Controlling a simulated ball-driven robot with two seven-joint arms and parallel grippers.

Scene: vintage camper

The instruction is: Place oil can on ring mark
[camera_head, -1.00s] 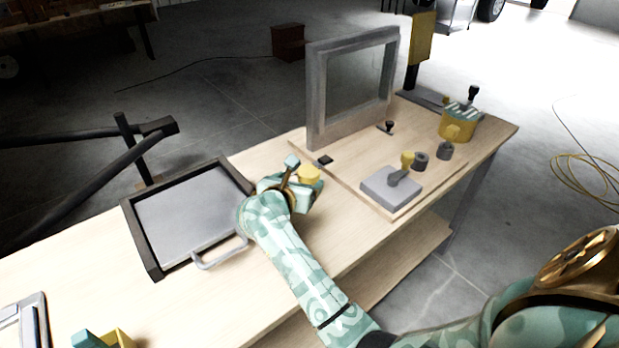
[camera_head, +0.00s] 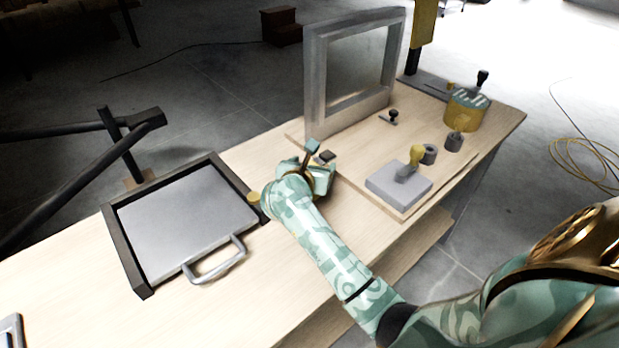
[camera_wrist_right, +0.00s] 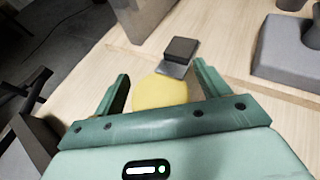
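My right gripper (camera_head: 318,172) is low over the bench, near the left end of the raised board. In the right wrist view the two fingers (camera_wrist_right: 160,88) are spread apart, with a yellow rounded thing (camera_wrist_right: 160,93) showing between them. It may be the oil can; a gap shows on both sides, and its lower part is hidden by the gripper body. In the head view the hand hides this thing. I cannot make out a ring mark in either view. My left gripper is not in view.
A dark block (camera_wrist_right: 181,48) lies just beyond the fingers. A black-framed tray (camera_head: 185,225) with a handle is on the left. A grey frame (camera_head: 318,85) stands behind. A grey block (camera_head: 385,190) with a yellow-knobbed piece (camera_head: 414,158) and a yellow container (camera_head: 462,115) are on the right.

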